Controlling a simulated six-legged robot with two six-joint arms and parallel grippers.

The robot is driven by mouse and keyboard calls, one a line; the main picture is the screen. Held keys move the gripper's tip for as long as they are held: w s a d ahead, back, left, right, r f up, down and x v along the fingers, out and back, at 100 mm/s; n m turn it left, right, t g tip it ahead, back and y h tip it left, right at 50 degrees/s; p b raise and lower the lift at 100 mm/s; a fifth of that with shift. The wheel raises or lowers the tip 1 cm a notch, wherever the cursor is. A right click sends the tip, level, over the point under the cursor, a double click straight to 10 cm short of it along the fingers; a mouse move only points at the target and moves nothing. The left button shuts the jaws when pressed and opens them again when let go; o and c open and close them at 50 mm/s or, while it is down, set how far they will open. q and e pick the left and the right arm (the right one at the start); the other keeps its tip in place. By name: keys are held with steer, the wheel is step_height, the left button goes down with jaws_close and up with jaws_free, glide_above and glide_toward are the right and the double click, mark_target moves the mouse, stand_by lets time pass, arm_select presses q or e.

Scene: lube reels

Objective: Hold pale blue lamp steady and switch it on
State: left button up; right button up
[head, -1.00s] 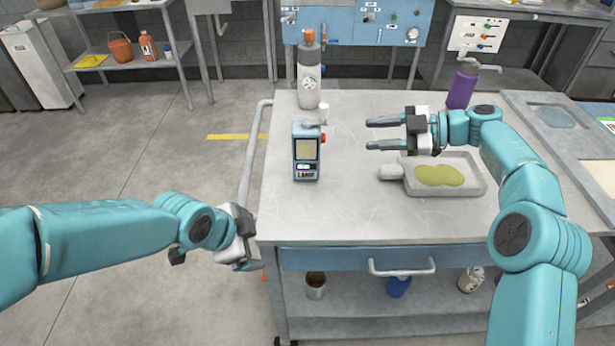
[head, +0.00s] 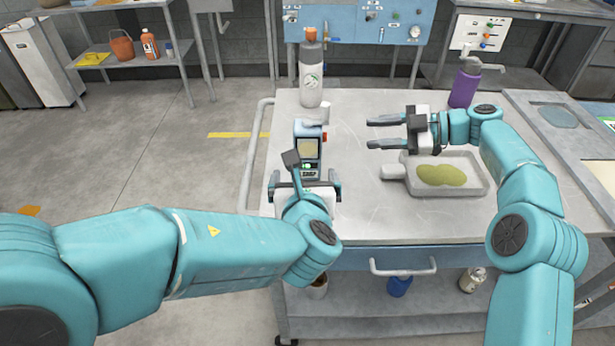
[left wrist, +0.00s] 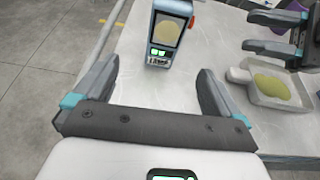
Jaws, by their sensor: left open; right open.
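The pale blue lamp (head: 308,146) stands upright on the bench top, with a cream panel, a green-lit front and a red-orange knob on its right side. In the left wrist view the lamp (left wrist: 170,35) stands beyond the fingertips, roughly between their lines. My left gripper (head: 306,186) is open and empty in front of the lamp; its open fingers also show in the left wrist view (left wrist: 158,80). It partly hides the lamp's lower front in the head view. My right gripper (head: 370,132) is open and empty, to the right of the lamp, its fingers pointing left towards it.
A grey tray (head: 480,186) with a yellow-green patch lies below my right gripper. A white-grey bottle (head: 311,75) stands behind the lamp, and a purple bottle (head: 463,88) is at the back right. The bench top (head: 400,220) is clear near its front edge.

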mark_target(308, 153)
arm_select(q)
steer(key=x, duration=1.6)
steer(key=shift+w+d+r, duration=0.15)
steer(key=shift+d, duration=0.25)
arm_select(e)
steer(key=shift+s, duration=0.1)
arm_select(q)
steer(key=c, duration=1.4)
steer(key=shift+o, duration=0.2)
arm_select(e)
jaws_close()
arm_select(q)
steer(key=shift+r, duration=0.1)
